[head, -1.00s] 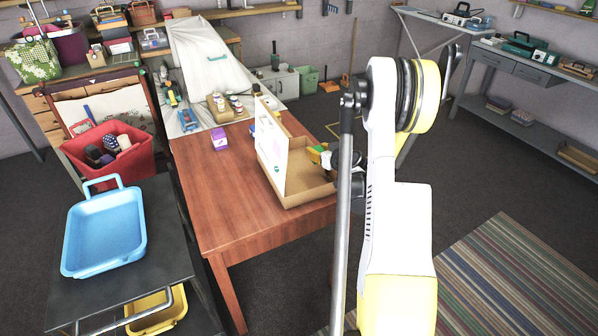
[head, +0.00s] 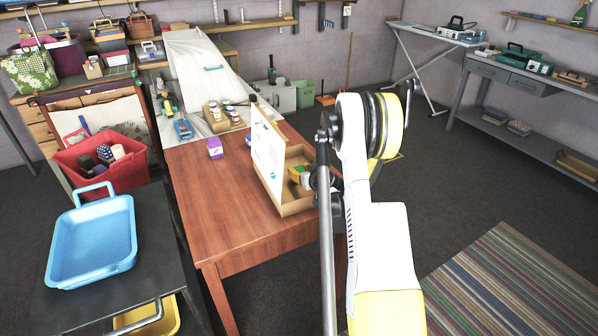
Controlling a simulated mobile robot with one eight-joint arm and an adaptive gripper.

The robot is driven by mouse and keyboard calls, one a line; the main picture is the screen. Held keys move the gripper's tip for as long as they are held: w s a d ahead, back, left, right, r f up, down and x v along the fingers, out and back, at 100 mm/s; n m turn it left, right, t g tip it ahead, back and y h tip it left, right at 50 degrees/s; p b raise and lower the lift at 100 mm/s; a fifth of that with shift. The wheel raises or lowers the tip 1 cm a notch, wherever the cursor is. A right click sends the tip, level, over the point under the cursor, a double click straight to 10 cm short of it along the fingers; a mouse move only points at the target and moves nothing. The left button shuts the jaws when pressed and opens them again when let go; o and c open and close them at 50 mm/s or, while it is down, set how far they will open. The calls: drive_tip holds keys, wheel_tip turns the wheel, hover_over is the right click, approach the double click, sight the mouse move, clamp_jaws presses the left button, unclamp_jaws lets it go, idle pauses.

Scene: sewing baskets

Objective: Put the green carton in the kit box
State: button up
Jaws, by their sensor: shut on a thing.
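The kit box (head: 298,207) is an open cardboard box on the wooden table, with its white-faced lid (head: 268,150) standing upright along its left side. A small green thing, seemingly the green carton (head: 297,170), shows at my gripper (head: 306,178), over or inside the box's open space. My gripper is shut on it. My arm and the raised lid hide part of the box, and I cannot tell whether the carton touches the box floor.
A purple carton (head: 215,148) stands on the wooden table (head: 205,195), left of the lid. A rack of jars (head: 222,118) is at the back. A blue tray (head: 92,240) and a red basket (head: 100,160) are at the left. The table's front left is clear.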

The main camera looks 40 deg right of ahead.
drive_tip(key=o, duration=1.1)
drive_tip(key=shift+f, duration=0.1)
drive_tip(key=shift+r, duration=0.2)
drive_tip(key=v, duration=1.1)
drive_tip(key=shift+f, duration=0.2)
drive_tip(key=shift+s+a+r, duration=0.15)
drive_tip(key=shift+s+r, duration=0.15)
drive_tip(key=shift+s, duration=0.15)
